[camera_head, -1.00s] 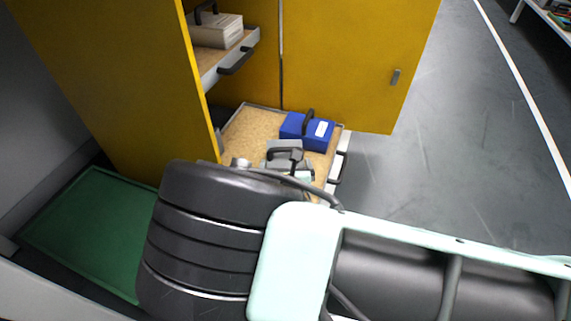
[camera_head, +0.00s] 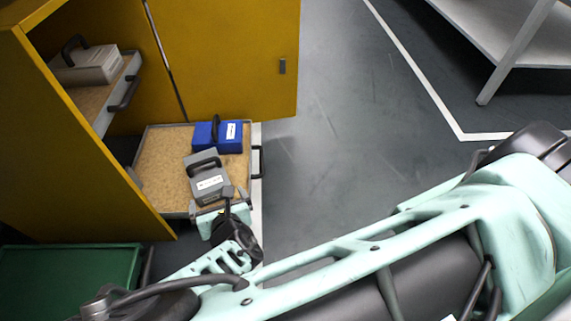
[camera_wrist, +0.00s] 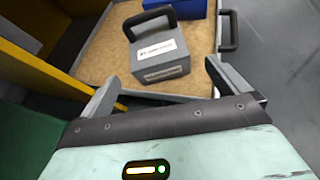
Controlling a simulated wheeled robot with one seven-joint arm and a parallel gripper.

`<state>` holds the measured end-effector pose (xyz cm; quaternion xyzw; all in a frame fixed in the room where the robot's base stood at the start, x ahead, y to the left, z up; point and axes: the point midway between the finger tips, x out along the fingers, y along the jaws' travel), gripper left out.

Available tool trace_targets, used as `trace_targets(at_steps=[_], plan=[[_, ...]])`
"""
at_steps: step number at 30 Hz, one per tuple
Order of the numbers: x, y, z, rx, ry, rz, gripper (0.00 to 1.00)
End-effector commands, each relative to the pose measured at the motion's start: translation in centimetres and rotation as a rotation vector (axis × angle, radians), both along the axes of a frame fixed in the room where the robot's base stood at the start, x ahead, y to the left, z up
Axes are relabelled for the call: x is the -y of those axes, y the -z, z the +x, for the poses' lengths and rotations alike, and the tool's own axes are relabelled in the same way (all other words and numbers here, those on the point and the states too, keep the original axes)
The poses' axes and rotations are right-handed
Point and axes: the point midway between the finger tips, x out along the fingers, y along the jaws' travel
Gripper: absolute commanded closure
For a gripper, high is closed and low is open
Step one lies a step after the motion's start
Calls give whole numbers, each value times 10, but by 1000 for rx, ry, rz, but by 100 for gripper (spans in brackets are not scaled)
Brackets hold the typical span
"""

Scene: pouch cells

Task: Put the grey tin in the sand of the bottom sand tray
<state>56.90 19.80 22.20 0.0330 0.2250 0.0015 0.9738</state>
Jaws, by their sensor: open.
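The grey tin (camera_head: 207,179), a grey box with a dark handle and a white label, stands on the sand of the bottom sand tray (camera_head: 163,168), which is pulled out low in the yellow cabinet. The tin also shows in the wrist view (camera_wrist: 158,55), just beyond my fingers. My gripper (camera_head: 218,208) is at the tray's near edge, open and empty, its fingers apart and short of the tin in the wrist view (camera_wrist: 160,88). The tin looks upright. Its underside is hidden.
A blue tin (camera_head: 218,136) with a handle stands behind the grey tin in the same tray. A beige tin (camera_head: 90,65) sits in the upper tray (camera_head: 112,100). The open yellow door (camera_head: 230,60) stands behind. A green tray (camera_head: 70,275) lies at left. Floor at right is clear.

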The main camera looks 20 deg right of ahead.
Motion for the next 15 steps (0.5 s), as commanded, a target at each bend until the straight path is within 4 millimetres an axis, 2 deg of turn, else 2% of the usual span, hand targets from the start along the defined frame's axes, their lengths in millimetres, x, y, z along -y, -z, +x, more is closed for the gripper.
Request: trace_targets(at_steps=[5,8,11,15], plan=[[10,1,-21,-283,290,313,0],[9,-10,-43,-473,516,533,0],[5,-33,-64,-638,740,723,0],[1,-82,-90,-822,1041,937,0]])
